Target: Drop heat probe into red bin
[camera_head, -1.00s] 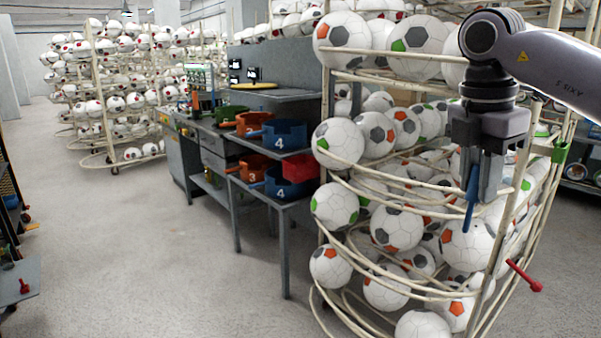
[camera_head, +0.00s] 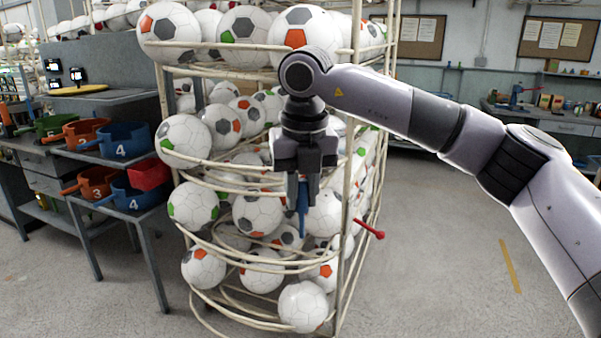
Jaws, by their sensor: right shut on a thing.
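My right gripper (camera_head: 303,195) hangs pointing down in front of the ball rack. It is shut on a thin blue upright thing, which I take to be the heat probe (camera_head: 303,222). The probe's lower end sticks out below the fingers, and its upper part is hidden between them. The red bin (camera_head: 150,174) is at the right edge of the workbench, to the left of the gripper in the picture and apart from it. My left gripper is not in view.
A tall wire rack (camera_head: 345,250) full of soccer balls stands behind the gripper, with a red handle (camera_head: 368,229) sticking out to the right. Blue numbered pots (camera_head: 125,140) and orange pots (camera_head: 85,130) sit on the bench shelves. The floor at the right is clear.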

